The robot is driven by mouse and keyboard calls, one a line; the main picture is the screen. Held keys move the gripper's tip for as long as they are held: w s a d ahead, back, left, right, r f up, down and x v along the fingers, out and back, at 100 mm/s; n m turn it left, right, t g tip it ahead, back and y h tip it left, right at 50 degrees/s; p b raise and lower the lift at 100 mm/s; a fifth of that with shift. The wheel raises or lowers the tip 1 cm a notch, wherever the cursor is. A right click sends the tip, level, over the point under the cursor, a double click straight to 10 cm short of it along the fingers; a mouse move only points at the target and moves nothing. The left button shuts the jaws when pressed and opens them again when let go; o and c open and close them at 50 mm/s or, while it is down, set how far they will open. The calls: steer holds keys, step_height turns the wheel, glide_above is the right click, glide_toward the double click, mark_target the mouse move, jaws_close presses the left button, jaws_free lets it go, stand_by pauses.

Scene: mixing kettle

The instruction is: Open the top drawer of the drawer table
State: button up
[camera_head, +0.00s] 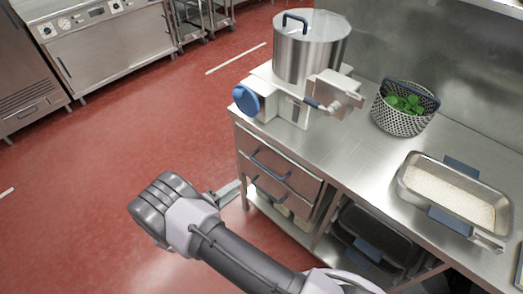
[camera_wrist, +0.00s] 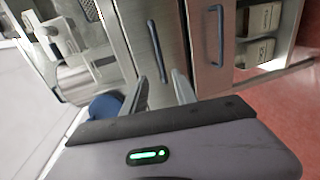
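The drawer table (camera_head: 331,150) is steel, with two drawers in its front. The top drawer (camera_head: 288,158) looks shut and has a dark blue bar handle (camera_head: 269,167). In the wrist view, turned on its side, the top drawer's handle (camera_wrist: 154,50) lies ahead of my fingers, its near end lined up with the gap between them. The lower drawer's handle (camera_wrist: 218,36) is to its right. My gripper (camera_wrist: 162,82) is open and empty; whether the fingertips reach the handle is hard to tell. In the head view my gripper (camera_head: 229,191) is in front of the drawers.
A kettle (camera_head: 308,50) on a white base with a blue knob (camera_head: 246,99) stands above the drawers. A basket of greens (camera_head: 404,110) and a steel tray (camera_head: 452,193) stand on the counter. Containers (camera_wrist: 262,35) sit on the shelf below. Red floor at left is clear.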

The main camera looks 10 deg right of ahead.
mark_target(266, 168)
steer(key=b+x, duration=0.1)
steer(key=x, duration=0.7)
steer(key=b+x, duration=0.2)
steer(key=x, duration=0.6)
steer(key=shift+s+d, duration=0.15)
steer(key=shift+d, duration=0.25)
jaws_close()
